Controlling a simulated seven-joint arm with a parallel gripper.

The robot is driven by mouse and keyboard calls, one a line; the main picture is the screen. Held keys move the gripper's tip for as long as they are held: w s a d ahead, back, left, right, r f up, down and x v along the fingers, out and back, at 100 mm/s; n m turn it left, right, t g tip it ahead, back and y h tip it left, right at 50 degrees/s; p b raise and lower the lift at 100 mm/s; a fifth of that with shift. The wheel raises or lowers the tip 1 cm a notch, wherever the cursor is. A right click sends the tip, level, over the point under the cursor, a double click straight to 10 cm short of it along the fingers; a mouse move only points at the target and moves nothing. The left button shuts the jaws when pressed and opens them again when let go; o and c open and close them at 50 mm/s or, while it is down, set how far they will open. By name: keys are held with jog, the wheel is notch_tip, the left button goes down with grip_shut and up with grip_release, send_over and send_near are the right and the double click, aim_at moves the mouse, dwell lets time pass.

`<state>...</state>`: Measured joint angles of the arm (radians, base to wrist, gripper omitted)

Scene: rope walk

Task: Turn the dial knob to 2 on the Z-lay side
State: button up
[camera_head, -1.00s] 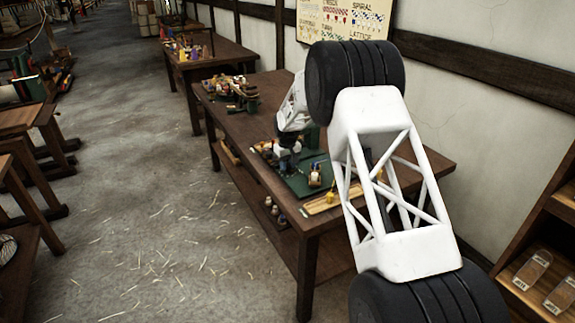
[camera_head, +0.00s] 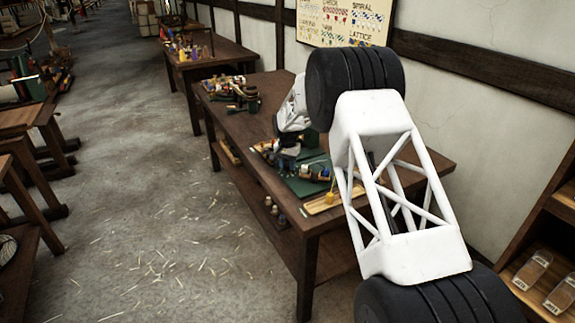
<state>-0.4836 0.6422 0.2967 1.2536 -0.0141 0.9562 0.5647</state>
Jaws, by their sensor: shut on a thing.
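My gripper (camera_head: 287,160) is at the left edge of the near workbench (camera_head: 330,216), low over the green mat (camera_head: 303,186). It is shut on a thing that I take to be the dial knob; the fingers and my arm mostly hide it. A small cream-and-dark cylindrical part (camera_head: 316,172) lies sideways just right of the gripper, over the mat. The dial's marks, including the 2 and the Z-lay side, are too small to read.
A yellow tray (camera_head: 322,203) with a small yellow piece lies at the bench's near end. Tools and bobbins (camera_head: 235,90) crowd the bench's far end. My white arm blocks the bench's right side.

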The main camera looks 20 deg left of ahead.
aim_at(287, 165)
jog(key=shift+s+m, duration=0.1)
jog(key=shift+m, duration=0.3)
jog(key=o, duration=0.9)
jog(key=shift+r, duration=0.1)
jog(key=shift+r, duration=3.85)
